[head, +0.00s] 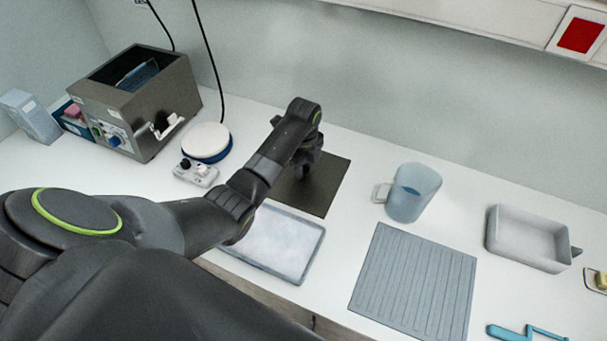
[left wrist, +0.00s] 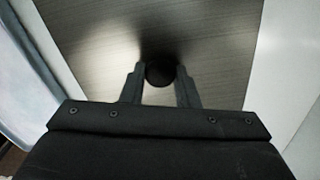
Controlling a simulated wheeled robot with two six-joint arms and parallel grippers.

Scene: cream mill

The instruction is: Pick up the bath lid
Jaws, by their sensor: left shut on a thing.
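The bath lid (head: 328,183) is a dark, flat metal plate in the middle of the counter, partly behind my left arm in the head view. In the left wrist view the brushed lid (left wrist: 215,50) fills the middle, with its round black knob (left wrist: 160,74) between the fingers. My left gripper (head: 304,172) is over the lid and shut on the knob; its fingers also show in the left wrist view (left wrist: 160,85). I cannot tell whether the lid touches the counter. The metal bath (head: 145,105) stands open at the back left. My right gripper is not in view.
A white tray (head: 283,244) lies in front of the lid. A blue jug (head: 414,190), a ribbed mat (head: 415,280) and a shallow grey bin (head: 527,238) are to the right. A round white-topped device (head: 206,140) and a small control box (head: 195,173) stand between bath and lid.

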